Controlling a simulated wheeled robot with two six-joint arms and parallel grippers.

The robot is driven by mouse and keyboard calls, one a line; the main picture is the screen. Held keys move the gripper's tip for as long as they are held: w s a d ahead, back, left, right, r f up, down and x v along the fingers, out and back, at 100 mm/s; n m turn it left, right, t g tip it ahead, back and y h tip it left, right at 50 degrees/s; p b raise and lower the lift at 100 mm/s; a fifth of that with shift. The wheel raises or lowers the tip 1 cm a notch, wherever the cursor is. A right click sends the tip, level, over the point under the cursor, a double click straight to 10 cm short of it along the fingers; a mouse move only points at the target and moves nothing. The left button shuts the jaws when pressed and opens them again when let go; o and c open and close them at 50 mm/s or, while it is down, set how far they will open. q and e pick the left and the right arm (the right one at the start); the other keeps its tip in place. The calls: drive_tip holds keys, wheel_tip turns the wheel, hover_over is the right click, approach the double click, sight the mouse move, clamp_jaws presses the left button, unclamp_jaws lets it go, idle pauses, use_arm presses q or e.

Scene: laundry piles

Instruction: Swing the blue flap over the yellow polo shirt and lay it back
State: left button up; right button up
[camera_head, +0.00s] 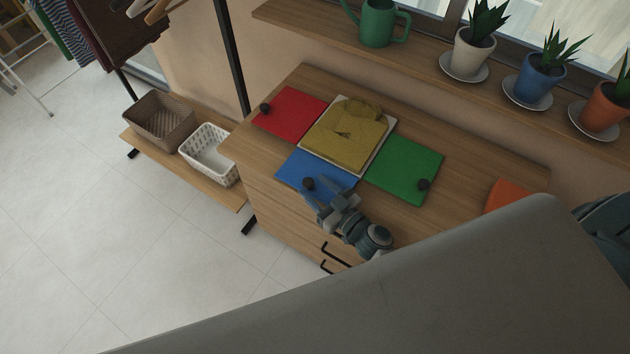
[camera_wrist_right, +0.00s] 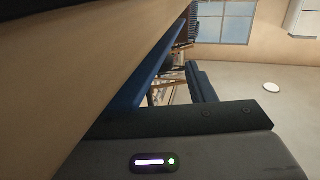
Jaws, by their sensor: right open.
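A folded yellow polo shirt (camera_head: 343,137) lies on the pale middle panel (camera_head: 305,150) of a folding board on the wooden dresser top. The blue flap (camera_head: 290,169) lies flat on the near side of the shirt, with a dark round knob (camera_head: 308,184) near its outer edge. My right gripper (camera_head: 316,190) is open at that knob, its fingers over the flap's outer edge. I cannot tell whether they touch the knob. The right wrist view shows a dark finger (camera_wrist_right: 204,85) and a blue strip near it. My left gripper is not in view.
A red flap (camera_head: 290,114) and a green flap (camera_head: 404,170) lie flat on opposite sides, each with a dark knob. An orange item (camera_head: 503,196) is at the right. Potted plants and a green watering can (camera_head: 376,24) stand on the shelf behind. Baskets stand on a low bench at left.

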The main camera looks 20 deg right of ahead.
drive_tip(key=shift+w+a, duration=0.1)
drive_tip(key=shift+w, duration=0.2)
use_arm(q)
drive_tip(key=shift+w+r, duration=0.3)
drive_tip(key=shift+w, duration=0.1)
use_arm(e)
drive_tip(key=shift+w, duration=0.1)
drive_tip(key=shift+c, duration=0.2)
clamp_jaws()
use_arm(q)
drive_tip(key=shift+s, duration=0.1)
